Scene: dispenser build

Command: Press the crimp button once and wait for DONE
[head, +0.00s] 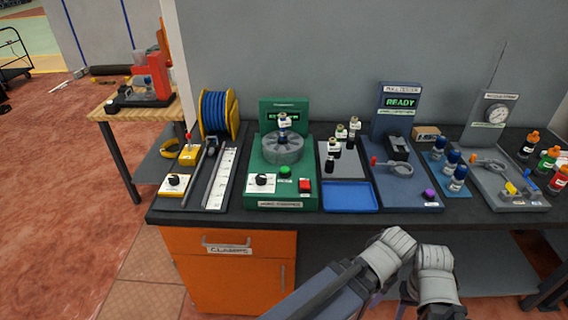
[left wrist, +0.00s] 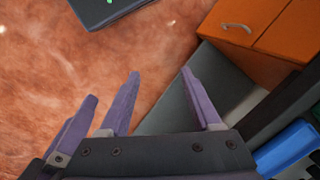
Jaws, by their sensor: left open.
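The green crimper (head: 252,170) stands on the bench with a grey round die head (head: 282,150) and a white-labelled fitting (head: 284,124) upright in its middle. On its front are a green button (head: 285,171), a red button (head: 305,186) and a black knob on a white plate (head: 262,182). The button labels are too small to read. Its small display (head: 283,116) shows green text I cannot read clearly. My left gripper (left wrist: 155,88) is open and empty in the left wrist view, over the floor in front of the bench.
A blue tray (head: 349,197) and pull tester (head: 405,190), its screen reading READY, stand right of the crimper. A ruler (head: 221,180) and blue hose spool (head: 219,112) stand left. An orange cabinet (head: 215,270) is below. The air above the crimper's front is clear.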

